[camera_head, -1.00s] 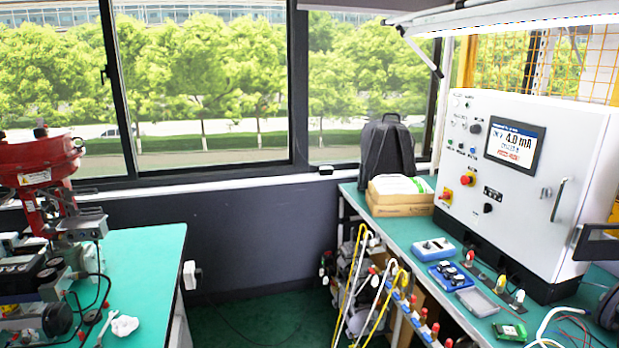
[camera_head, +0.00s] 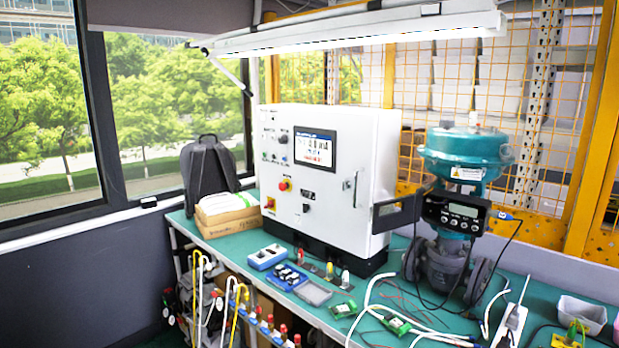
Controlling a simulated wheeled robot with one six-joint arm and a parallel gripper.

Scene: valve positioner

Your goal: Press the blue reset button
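The white control cabinet (camera_head: 345,205) stands on the green bench, its front facing me. A row of small buttons (camera_head: 274,158) is on the left part of its front, below a black knob (camera_head: 283,138). One of them looks blue, but they are too small to tell apart surely. The lit screen (camera_head: 315,149) is to the right of them. My gripper is not in view, and nothing is seen touching the cabinet.
A teal valve (camera_head: 464,150) with a black positioner stands right of the cabinet. Small blue boxes (camera_head: 267,257), boards and cables lie on the bench front. A cardboard box (camera_head: 226,219) and black backpack (camera_head: 208,172) are left of the cabinet. Hoses hang below the bench edge.

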